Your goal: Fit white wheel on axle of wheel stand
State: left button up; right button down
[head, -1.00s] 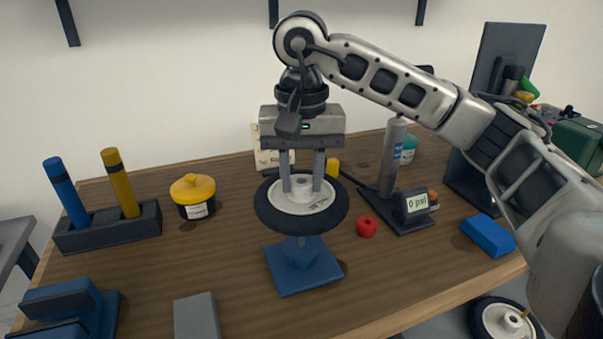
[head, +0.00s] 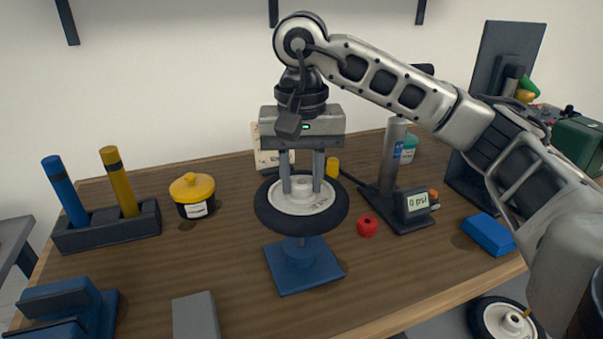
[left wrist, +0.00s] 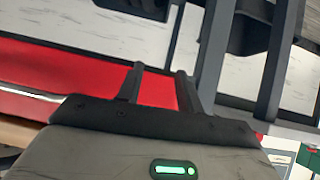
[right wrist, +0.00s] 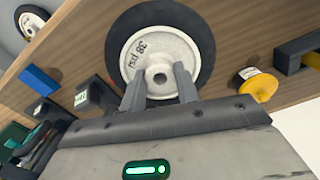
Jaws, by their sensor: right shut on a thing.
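The white wheel (head: 285,206) with its black tyre lies flat above the blue wheel stand (head: 305,276). My right gripper (head: 301,188) points straight down and is shut on the wheel's raised hub. The right wrist view shows the wheel (right wrist: 140,50) and my right gripper (right wrist: 158,83) at its hub, with printed lettering on the white disc. A short pale piece of axle shows between the wheel and the stand. Whether the axle tip sits in the hub is hidden. My left gripper (left wrist: 160,80) is open and empty, in the left wrist view only.
A red knob (head: 367,226) and a pump with a gauge (head: 416,203) stand right of the wheel. A yellow-lidded jar (head: 193,195) and a holder with blue and yellow handles (head: 107,228) are left. A grey block (head: 195,318) lies in front. Another wheel (head: 503,318) is below the table.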

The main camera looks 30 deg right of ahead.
aim_at(301, 198)
pick_arm(q)
jog(key=shift+d+f+b, duration=0.1)
jog(key=shift+f+b, duration=0.15)
jog(key=shift+b, duration=0.15)
pick_arm(e)
jog(key=shift+f, duration=0.55)
pick_arm(q)
jog(key=shift+w+d+b, duration=0.1)
jog(key=shift+w+b, duration=0.15)
jog(key=shift+b, duration=0.2)
pick_arm(e)
jog(key=shift+f, duration=0.5)
pick_arm(q)
jog(key=shift+d+f+b, duration=0.1)
jog(key=shift+f+b, duration=0.15)
jog(key=shift+b, duration=0.2)
pick_arm(e)
jog(key=shift+f, duration=0.55)
pick_arm(q)
jog(key=shift+w+b, duration=0.1)
jog(key=shift+b, duration=0.35)
pick_arm(e)
jog(key=shift+f, duration=0.5)
pick_arm(q)
jog(key=shift+d+f+n+b, duration=0.1)
jog(key=shift+f+n+b, duration=0.2)
jog(key=shift+f+b, duration=0.1)
pick_arm(e)
jog(key=shift+f, duration=0.55)
